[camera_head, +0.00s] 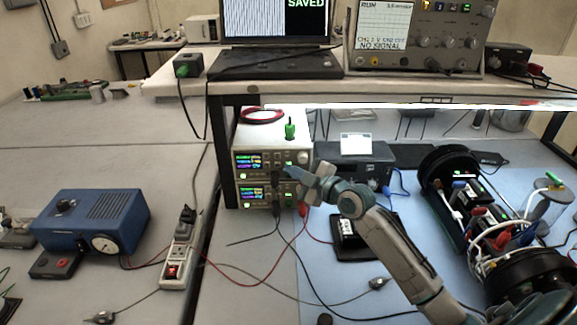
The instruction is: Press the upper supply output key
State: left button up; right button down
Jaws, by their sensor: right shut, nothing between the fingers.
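Two white power supplies are stacked under the shelf, each with a lit coloured display. The upper supply (270,139) sits on the lower supply (245,205). My right gripper (284,171) is shut and empty, its tip at the right part of the upper supply's front panel. Whether it touches the panel I cannot tell. The gripper covers part of the panel, and the upper output key is too small or hidden to make out. My left gripper is not in view.
Red and black leads hang from the lower supply. A green-capped item (290,130) and a red cable coil (263,115) lie on the upper supply. A power strip (181,250) and blue device (92,222) stand left; an open cylinder assembly (445,170) stands right.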

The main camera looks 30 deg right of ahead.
jog(key=shift+s+a+r+b, duration=0.15)
jog(key=shift+a+r+b, duration=0.2)
jog(key=shift+b, duration=0.2)
dwell(0.6)
jog(key=shift+f, duration=0.1)
